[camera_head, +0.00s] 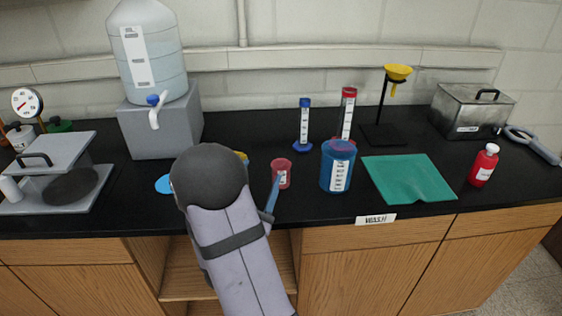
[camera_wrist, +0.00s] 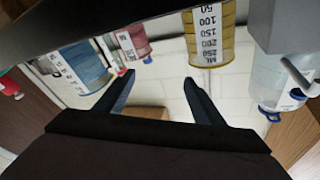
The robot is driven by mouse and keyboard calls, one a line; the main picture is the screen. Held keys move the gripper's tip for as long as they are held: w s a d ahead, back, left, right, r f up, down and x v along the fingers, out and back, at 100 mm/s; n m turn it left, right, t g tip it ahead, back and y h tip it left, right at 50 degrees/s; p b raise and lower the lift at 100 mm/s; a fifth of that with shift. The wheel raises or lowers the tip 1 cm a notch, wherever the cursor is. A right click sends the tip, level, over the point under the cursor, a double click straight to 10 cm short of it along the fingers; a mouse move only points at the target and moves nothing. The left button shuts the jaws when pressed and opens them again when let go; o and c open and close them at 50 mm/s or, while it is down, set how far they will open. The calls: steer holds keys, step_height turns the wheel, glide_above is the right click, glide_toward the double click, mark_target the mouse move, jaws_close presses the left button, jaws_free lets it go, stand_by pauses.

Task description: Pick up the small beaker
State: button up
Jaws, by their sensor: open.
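A small pink-red beaker (camera_head: 281,173) stands on the black bench near the middle, just right of my arm. In the wrist view, which is upside down, the pink-red beaker (camera_wrist: 134,42) shows with a white label, beyond the left finger. My gripper (camera_wrist: 158,78) is open with nothing between its two blue fingers. In the head view one blue finger shows beside the beaker, overlapping its left edge; I cannot tell whether they touch. A yellow beaker (camera_wrist: 212,38) shows beyond the right finger; in the head view it is almost wholly hidden behind my arm.
A larger blue beaker (camera_head: 338,168) stands close right of the pink-red one. Two cylinders, blue (camera_head: 304,128) and red (camera_head: 346,115), stand behind. A water jug (camera_head: 148,50) on a grey block is at left. A green mat (camera_head: 408,178) and red bottle (camera_head: 484,166) are at right.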

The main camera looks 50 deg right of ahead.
mark_target(279, 163)
steer(key=d+f+n+g+y+p, duration=0.1)
steer(key=f+n, duration=0.1)
steer(key=s+d+f+n+g+y+p, duration=0.1)
steer(key=d+f+n+y+p, duration=0.1)
steer(key=shift+s+d+f+p, duration=0.15)
steer(key=shift+s+f+p, duration=0.05)
steer(key=shift+p, duration=0.1)
steer(key=shift+f+n+g, duration=0.3)
steer(key=shift+f, duration=0.15)
steer(key=shift+p+x, duration=0.85)
steer(key=shift+x, duration=0.8)
steer(key=shift+p+x, duration=0.75)
steer(key=shift+x, duration=1.25)
steer(key=shift+f, duration=0.15)
steer(key=shift+c, duration=0.2)
steer(key=c, duration=1.1)
steer(key=shift+c, duration=0.2)
steer(key=shift+r, duration=0.35)
step_height(279, 163, up, 9)
steer(key=b, duration=0.1)
